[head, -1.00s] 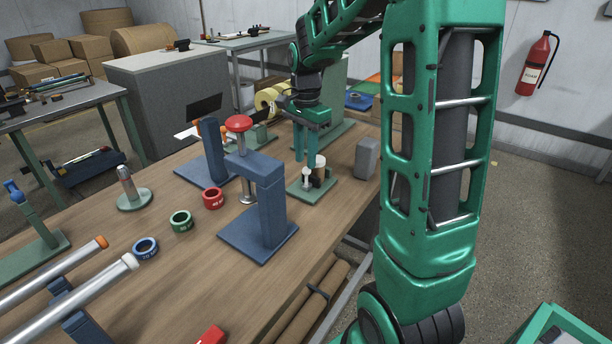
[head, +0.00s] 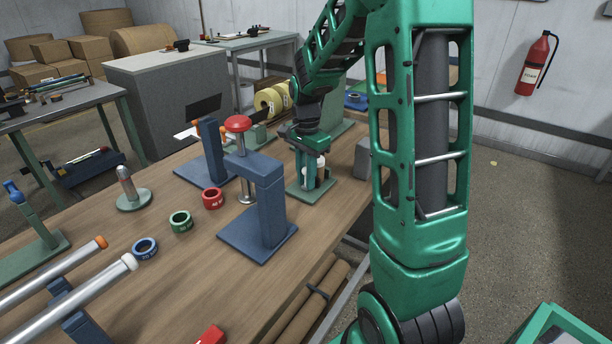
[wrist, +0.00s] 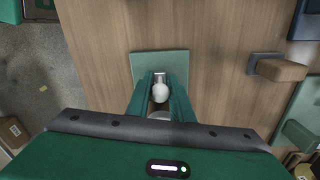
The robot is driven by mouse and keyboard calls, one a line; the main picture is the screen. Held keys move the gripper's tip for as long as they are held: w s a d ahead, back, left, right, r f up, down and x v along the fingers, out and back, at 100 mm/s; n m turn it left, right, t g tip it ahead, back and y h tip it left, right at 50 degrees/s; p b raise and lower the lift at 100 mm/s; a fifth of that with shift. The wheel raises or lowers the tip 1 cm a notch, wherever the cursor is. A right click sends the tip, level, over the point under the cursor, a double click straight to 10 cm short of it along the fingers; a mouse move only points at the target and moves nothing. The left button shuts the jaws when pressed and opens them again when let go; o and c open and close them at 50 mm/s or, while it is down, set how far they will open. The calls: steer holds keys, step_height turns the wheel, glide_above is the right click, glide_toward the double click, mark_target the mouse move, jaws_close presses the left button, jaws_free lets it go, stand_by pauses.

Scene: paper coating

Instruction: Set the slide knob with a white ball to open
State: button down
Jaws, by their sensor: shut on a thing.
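The white ball of the slide knob (wrist: 160,92) shows between my gripper's two fingers in the wrist view. My gripper (wrist: 160,88) points down over the small green base plate (wrist: 146,63) and is shut on the knob. In the head view my gripper (head: 311,184) is low over the same green plate (head: 325,192), and its fingers cover most of the knob. The slide's markings are hidden, so I cannot tell its setting.
A blue press frame (head: 270,205) with a red-topped plunger (head: 238,124) stands left of my gripper. A grey block (head: 362,160) is close on the right. Red (head: 213,198), green (head: 181,221) and blue (head: 145,248) rings lie on the wooden table (head: 190,265).

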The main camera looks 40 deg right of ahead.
steer(key=shift+a+r, duration=0.1)
steer(key=shift+a, duration=1)
steer(key=c, duration=1.9)
jaws_free()
steer(key=shift+w, duration=0.15)
steer(key=shift+o, duration=0.2)
steer(key=shift+d, duration=0.1)
step_height(320, 180, up, 11)
steer(key=shift+f, duration=0.2)
steer(key=s+f+n, duration=0.2)
steer(key=s+n, duration=0.3)
steer(key=s, duration=0.9)
steer(key=s+f+n, duration=0.2)
steer(key=s+n, duration=0.3)
steer(key=s, duration=0.9)
steer(key=shift+s, duration=0.4)
